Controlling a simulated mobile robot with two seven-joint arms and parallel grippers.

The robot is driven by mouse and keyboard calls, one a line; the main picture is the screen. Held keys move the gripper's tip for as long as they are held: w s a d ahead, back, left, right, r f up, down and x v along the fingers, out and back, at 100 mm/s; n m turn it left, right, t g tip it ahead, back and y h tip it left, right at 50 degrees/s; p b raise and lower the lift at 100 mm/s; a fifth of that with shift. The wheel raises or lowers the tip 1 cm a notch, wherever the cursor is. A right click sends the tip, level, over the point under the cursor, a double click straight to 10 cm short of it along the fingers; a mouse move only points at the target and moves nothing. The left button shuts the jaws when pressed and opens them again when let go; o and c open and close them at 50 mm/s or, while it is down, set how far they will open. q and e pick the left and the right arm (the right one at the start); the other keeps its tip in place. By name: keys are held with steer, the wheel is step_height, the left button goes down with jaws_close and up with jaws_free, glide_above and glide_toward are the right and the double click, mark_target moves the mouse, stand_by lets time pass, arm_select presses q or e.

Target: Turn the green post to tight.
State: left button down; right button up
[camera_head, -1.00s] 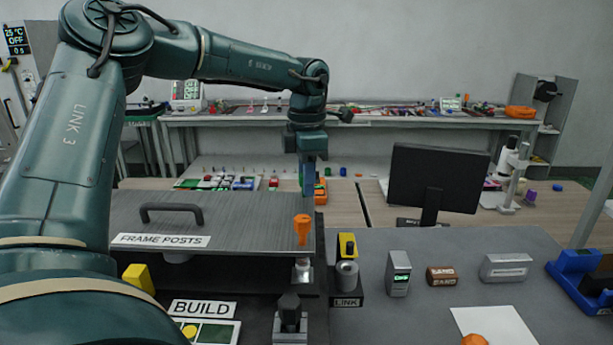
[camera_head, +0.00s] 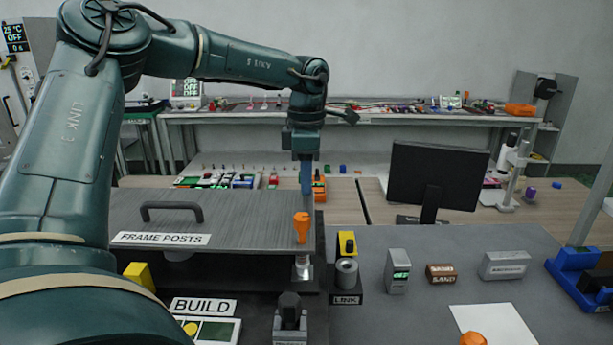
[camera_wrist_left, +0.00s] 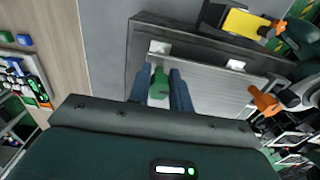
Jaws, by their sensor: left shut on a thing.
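The green post (camera_wrist_left: 159,82) stands between the two blue fingers of my left gripper (camera_wrist_left: 160,90) in the left wrist view, and the fingers are shut on it. In the head view my left gripper (camera_head: 306,178) points straight down behind the panel labelled FRAME POSTS (camera_head: 225,208). The green post cannot be made out there. Whether it sits at tight cannot be read. My right gripper is not in view.
An orange post (camera_head: 303,228) stands at the panel's right end; it also shows in the left wrist view (camera_wrist_left: 264,100). A dark monitor (camera_head: 436,182) is to the right.

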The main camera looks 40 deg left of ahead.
arm_select(q)
steer(key=c, duration=1.3)
jaws_free()
step_height(320, 180, up, 13)
steer(key=shift+r, duration=0.15)
